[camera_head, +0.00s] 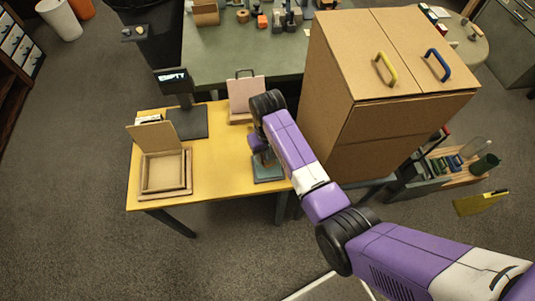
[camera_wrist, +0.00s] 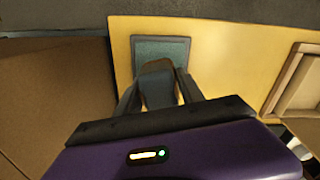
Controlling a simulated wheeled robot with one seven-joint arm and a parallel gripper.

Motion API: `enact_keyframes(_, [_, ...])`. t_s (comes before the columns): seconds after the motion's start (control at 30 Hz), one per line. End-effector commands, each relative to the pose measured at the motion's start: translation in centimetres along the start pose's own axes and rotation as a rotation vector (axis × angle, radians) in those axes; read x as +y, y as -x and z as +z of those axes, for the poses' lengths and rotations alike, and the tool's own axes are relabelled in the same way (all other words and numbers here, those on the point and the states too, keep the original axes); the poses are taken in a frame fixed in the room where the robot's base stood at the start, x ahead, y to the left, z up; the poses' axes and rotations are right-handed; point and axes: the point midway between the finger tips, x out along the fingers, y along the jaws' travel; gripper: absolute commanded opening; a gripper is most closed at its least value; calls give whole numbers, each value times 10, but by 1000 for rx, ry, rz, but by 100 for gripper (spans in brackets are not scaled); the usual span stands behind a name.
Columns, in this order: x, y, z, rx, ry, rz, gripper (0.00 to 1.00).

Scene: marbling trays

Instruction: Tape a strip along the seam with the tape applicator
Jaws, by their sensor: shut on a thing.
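My gripper (camera_head: 264,157) is low over the yellow table, at a small teal pad (camera_head: 270,175). In the wrist view its two fingers (camera_wrist: 156,90) are shut on a dark grey-teal thing with a brownish top (camera_wrist: 158,66), which looks like the tape applicator. The teal pad (camera_wrist: 160,44) shows just beyond it; I cannot tell whether the held thing touches the pad. A big cardboard box (camera_head: 345,125) stands right of the table. A straight seam (camera_head: 400,45) runs between its two top panels, with a yellow handle and a blue handle on either side.
The yellow table (camera_head: 222,175) also bears a small open cardboard box (camera_head: 163,172), a dark stand with a screen (camera_head: 174,80) and a pinkish panel with a handle (camera_head: 246,93). A green table (camera_head: 215,68) with small items is behind. A low shelf (camera_head: 455,178) stands right.

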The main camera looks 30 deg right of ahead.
Motion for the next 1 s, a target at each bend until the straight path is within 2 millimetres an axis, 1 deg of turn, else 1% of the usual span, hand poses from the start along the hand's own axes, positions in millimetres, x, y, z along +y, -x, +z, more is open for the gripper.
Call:
enact_keyframes(0.03, [0,8,0,1,0,0,13])
enact_keyframes(0.1, [0,13,0,1,0,0,13])
enact_keyframes(0.5, [0,37,-1,3,0,0,13])
enact_keyframes(1.0, [0,38,0,1,0,0,13])
